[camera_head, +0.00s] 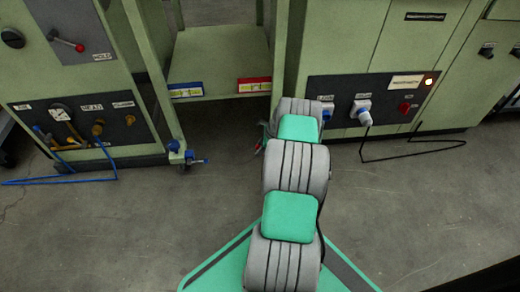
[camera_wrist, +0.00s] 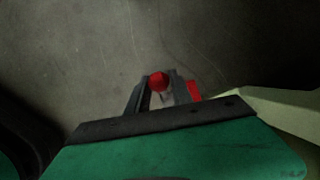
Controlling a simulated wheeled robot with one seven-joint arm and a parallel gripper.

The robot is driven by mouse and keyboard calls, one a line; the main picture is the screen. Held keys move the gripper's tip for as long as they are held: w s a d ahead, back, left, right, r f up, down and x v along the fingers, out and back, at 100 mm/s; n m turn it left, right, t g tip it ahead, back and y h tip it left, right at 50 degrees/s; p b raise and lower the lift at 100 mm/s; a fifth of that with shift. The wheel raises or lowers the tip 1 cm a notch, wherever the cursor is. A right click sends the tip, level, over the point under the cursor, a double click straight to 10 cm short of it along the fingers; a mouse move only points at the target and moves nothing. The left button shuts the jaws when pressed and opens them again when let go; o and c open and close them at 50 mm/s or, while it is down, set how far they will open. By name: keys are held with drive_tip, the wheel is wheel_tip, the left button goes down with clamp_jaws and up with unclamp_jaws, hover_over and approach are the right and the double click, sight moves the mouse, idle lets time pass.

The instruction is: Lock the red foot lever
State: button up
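The red foot lever shows in the wrist view as a round red knob (camera_wrist: 159,81). A second red part (camera_wrist: 193,90) shows just right of my right finger; I cannot tell how it joins the knob. My gripper (camera_wrist: 161,84) is open, with its two dark fingers either side of the knob. A gap shows beside the knob, and I cannot tell whether a finger touches it. In the head view my own arm covers the gripper and most of the lever; only a small red bit (camera_head: 259,147) shows left of the arm, low by the machine's right leg.
A blue foot lever (camera_head: 197,161) sits by the machine's left leg. Green cabinets with gauges (camera_head: 61,114) and sockets (camera_head: 362,107) stand either side. A blue hose (camera_head: 60,181) and a black cable (camera_head: 415,155) lie on the grey floor (camera_head: 110,230). The front floor is clear.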

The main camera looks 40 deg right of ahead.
clamp_jaws()
drive_tip(key=shift+s+a, duration=0.1)
idle(0.8)
